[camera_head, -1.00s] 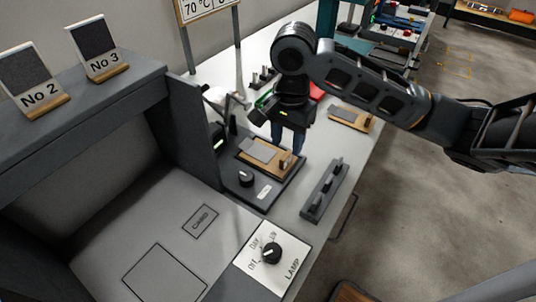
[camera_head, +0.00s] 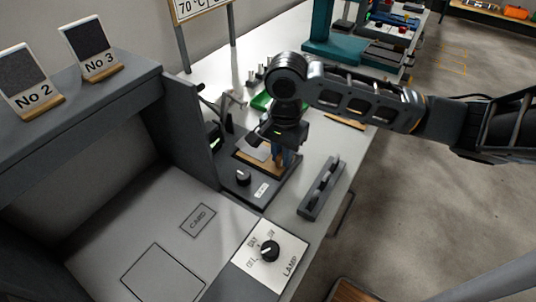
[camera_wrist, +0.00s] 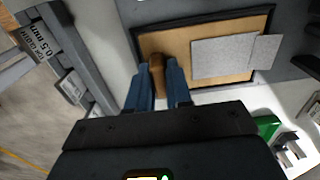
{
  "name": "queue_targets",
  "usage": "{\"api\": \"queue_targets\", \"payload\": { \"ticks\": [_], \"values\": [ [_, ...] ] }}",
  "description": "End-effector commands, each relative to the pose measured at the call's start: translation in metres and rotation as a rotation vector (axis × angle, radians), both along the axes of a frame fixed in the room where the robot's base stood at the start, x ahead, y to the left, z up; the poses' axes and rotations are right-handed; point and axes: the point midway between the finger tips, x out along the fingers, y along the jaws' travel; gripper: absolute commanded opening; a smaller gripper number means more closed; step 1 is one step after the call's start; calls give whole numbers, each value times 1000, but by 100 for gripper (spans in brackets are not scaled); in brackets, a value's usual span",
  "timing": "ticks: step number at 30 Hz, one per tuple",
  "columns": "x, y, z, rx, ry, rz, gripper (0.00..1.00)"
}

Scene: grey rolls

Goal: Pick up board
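The tan wooden board (camera_head: 246,158) lies on a dark base with a black knob, right of the grey booth. It carries a grey plate and an upright brown peg. In the wrist view the board (camera_wrist: 178,45) shows with the grey plate (camera_wrist: 222,58) on it and the peg (camera_wrist: 157,70) at its left. My gripper (camera_head: 283,158) is low over the board's right end. In the wrist view my gripper's blue fingers (camera_wrist: 158,82) stand on either side of the peg, very close to it. Whether they press on it cannot be told.
A dark rack (camera_head: 321,188) stands right of the base, near the bench edge. A green item (camera_head: 262,102) lies behind my gripper. The grey booth (camera_head: 172,130) walls the left side. A lamp switch panel (camera_head: 270,255) is in front. Another wooden piece (camera_head: 345,122) is partly hidden behind my arm.

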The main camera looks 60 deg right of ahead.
Motion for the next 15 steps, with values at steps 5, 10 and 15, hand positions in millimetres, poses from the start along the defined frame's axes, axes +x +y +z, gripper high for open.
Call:
{"api": "queue_targets", "payload": {
  "ticks": [5, 10, 15],
  "values": [
    [0, 0, 0, 0, 0, 0, 0],
    [0, 0, 0, 0, 0, 0, 0],
    [0, 0, 0, 0, 0, 0, 0]
  ]
}}
